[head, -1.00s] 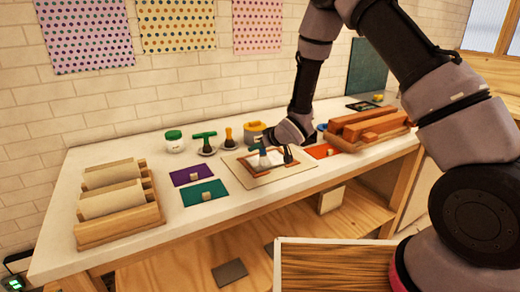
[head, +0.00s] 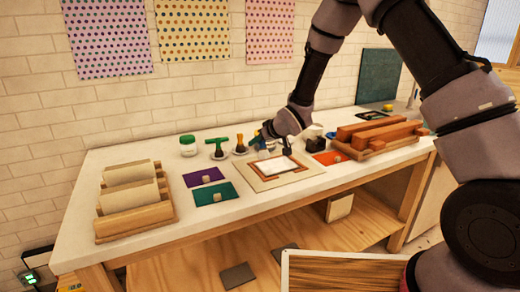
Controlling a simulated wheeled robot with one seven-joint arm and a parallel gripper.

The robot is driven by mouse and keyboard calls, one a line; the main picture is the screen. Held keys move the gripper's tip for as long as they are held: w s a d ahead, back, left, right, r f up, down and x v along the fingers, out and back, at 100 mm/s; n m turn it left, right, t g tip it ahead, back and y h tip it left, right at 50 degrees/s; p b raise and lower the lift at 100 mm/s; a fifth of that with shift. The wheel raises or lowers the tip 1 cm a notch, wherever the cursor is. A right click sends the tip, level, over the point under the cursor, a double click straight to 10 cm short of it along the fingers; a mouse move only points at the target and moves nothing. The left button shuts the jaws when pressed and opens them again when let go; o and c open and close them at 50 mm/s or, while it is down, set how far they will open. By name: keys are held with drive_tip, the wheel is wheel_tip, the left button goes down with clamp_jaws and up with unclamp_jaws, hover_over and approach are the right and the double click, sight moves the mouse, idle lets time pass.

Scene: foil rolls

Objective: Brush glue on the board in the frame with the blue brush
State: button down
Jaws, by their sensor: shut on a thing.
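The wooden frame (head: 254,177) lies flat on its pale base on the worktop, with a white board surface (head: 281,167) inside it. My gripper (head: 274,148) is pointed down just behind the frame's back edge. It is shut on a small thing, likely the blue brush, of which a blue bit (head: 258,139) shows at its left. The brush's bristles are too small and covered to make out. Whether they touch anything cannot be told. My gripper and wrist hide part of the frame's back edge.
Behind and left stand a green-lidded jar (head: 188,146), a green-handled tool (head: 217,147) and a yellow-handled brush (head: 240,145). A black holder (head: 314,132) stands right of my gripper. Purple (head: 203,177), teal (head: 216,193) and orange (head: 331,158) cards lie nearby.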

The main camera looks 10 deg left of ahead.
drive_tip(key=shift+r, duration=1.25)
drive_tip(key=shift+f, duration=0.45)
drive_tip(key=shift+d, duration=0.15)
